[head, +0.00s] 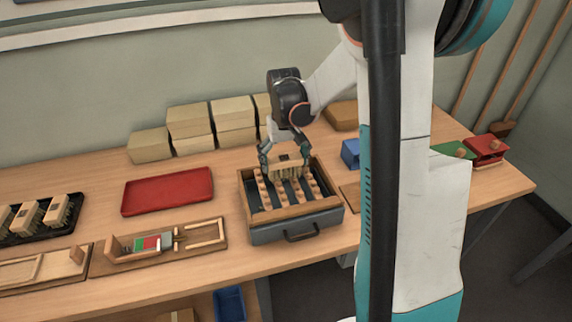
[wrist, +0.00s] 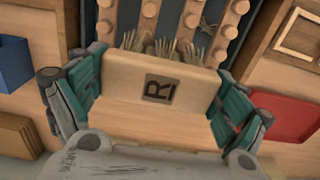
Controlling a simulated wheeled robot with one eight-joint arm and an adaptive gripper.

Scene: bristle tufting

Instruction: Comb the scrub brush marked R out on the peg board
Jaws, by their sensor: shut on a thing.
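The scrub brush marked R (wrist: 145,92) is a pale wooden block with a dark R label and tan bristles along one edge. My gripper (head: 285,155) is shut on the brush's two ends; both teal fingers show in the wrist view (wrist: 155,98). The peg board (head: 254,199) is a wooden frame with rows of round pegs over a dark tray with a handle. The brush is held over the far part of the peg board. In the wrist view its bristles reach in among the peg rows (wrist: 190,15). Bristle tip contact is hard to tell.
A red tray (head: 168,190) lies left of the peg board, with a wooden fixture (head: 158,245) in front of it. More brushes sit in a black tray (head: 45,232) at far left. A blue box (head: 350,152) is close on the right.

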